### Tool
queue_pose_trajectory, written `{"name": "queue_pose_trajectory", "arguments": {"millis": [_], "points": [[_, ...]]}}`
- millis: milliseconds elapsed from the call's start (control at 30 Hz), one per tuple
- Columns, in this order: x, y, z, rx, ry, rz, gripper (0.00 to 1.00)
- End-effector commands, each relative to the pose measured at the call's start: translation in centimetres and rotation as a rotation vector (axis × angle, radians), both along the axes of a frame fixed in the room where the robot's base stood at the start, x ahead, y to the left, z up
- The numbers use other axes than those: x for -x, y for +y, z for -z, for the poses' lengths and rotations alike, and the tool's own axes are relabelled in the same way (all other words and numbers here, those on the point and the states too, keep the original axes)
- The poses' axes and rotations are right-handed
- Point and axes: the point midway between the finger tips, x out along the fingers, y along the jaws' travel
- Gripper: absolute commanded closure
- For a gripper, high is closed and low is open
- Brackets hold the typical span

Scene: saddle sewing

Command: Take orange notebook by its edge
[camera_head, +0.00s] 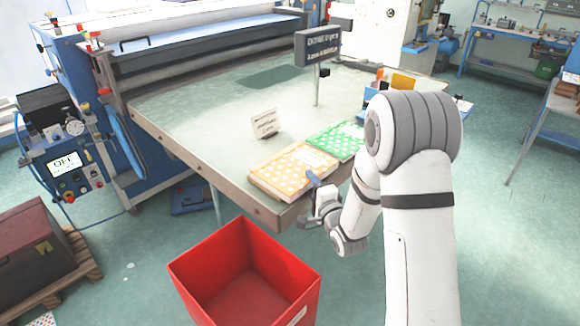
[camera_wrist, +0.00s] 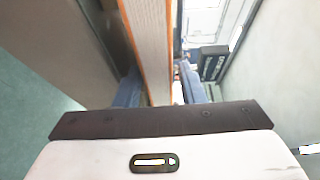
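The orange notebook (camera_head: 294,171), with white dots and a pale label, lies flat at the table's front corner. My gripper (camera_head: 314,182) is at its right-hand edge, with one blue finger visible at the cover. In the wrist view, the notebook's orange-bordered page edge (camera_wrist: 151,50) runs between the two blue fingers of my gripper (camera_wrist: 160,88). A narrow gap shows between the notebook and the right finger; contact on the left side is unclear. The fingers look open around the edge. The other finger is hidden in the head view.
A green dotted notebook (camera_head: 339,139) lies just behind the orange one. A red open bin (camera_head: 245,275) stands on the floor below the table's front edge.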

Motion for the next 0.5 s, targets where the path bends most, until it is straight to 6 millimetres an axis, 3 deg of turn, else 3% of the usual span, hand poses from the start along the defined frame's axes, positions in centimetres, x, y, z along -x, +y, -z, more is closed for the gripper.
{"name": "queue_pose_trajectory", "arguments": {"millis": [200, 500], "points": [[-2.9, 1.1, -0.1, 0.0, -0.001, 0.001, 0.64], [-3.7, 1.4, 0.2, 0.0, 0.001, 0.002, 0.64]]}}
